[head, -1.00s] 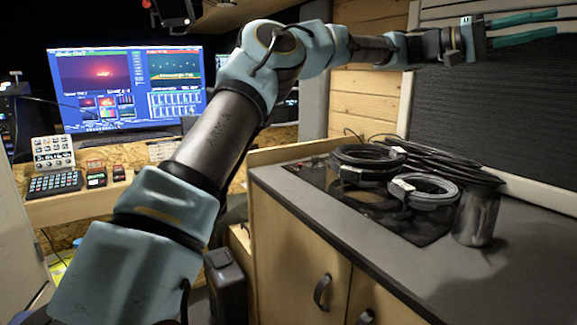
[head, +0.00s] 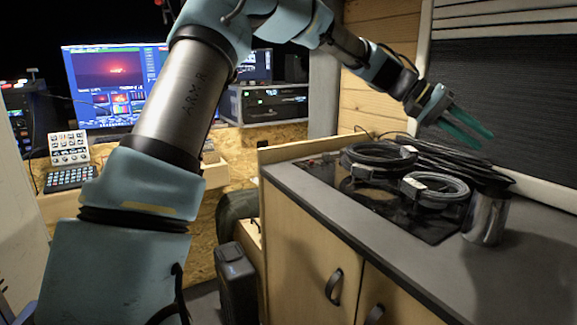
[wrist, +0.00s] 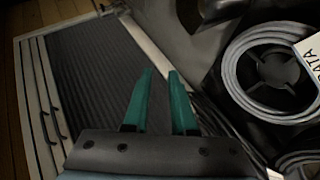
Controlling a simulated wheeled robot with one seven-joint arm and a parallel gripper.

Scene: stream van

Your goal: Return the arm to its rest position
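My gripper (head: 487,140) has two teal fingers and hangs in the air above the counter, in front of the dark ribbed wall panel. In the wrist view my gripper (wrist: 160,72) shows its fingers apart with nothing between them. My arm crosses the head view from the lower left to the upper right, bent at the top. The fingers point right and slightly down. The arm's top edge is cut off by the picture.
Coiled cables (head: 372,158) and another coil (head: 434,188) lie on the dark hob of the counter (head: 345,215). A metal cup (head: 487,217) stands at their right. A monitor (head: 112,82) and a control keypad (head: 70,178) are at the left. The counter's front right is clear.

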